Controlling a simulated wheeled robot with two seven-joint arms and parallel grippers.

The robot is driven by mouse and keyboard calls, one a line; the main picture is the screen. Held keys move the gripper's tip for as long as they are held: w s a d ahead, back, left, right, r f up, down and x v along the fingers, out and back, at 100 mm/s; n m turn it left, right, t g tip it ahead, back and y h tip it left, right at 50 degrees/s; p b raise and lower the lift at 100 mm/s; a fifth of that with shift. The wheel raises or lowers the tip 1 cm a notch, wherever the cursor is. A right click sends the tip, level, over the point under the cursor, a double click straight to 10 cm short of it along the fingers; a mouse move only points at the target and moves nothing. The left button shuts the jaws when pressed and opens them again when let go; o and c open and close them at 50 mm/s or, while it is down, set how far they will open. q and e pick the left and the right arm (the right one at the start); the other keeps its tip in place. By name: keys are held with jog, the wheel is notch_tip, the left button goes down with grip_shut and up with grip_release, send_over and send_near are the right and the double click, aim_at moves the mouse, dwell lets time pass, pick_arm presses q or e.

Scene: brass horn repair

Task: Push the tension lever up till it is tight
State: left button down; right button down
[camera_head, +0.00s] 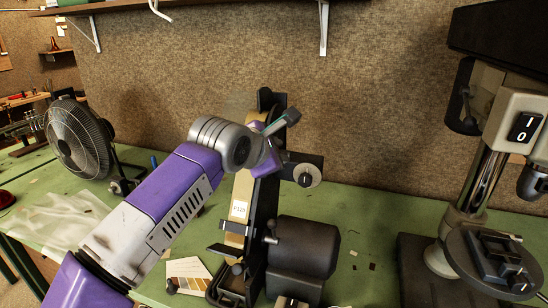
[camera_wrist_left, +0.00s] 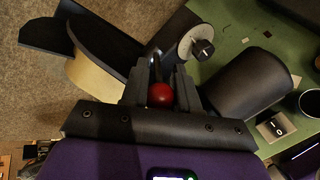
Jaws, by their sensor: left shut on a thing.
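The belt sander (camera_head: 262,215) stands on the green bench, with a tan belt and a black frame. My left gripper (camera_head: 286,120) is at the upper part of the sander, in front of its frame. In the left wrist view the tension lever's red ball knob (camera_wrist_left: 160,95) sits between the two grey fingers of the left gripper (camera_wrist_left: 161,82), which is shut on it. In the head view the knob is hidden by my gripper, and the lever's angle cannot be told. My right gripper is in neither view.
A round pale disc (camera_head: 306,175) and dark motor housing (camera_head: 308,245) are on the sander's right. A drill press (camera_head: 468,240) stands at the right. A black fan (camera_head: 80,140) is at the left. The bench (camera_head: 375,235) between sander and drill press is mostly clear.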

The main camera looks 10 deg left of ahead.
pick_arm(q)
jog(key=shift+f, duration=0.2)
jog(key=c, duration=1.1)
grip_release()
jog(key=shift+c, duration=0.2)
jog(key=v, duration=0.7)
jog(key=shift+s+r, duration=0.2)
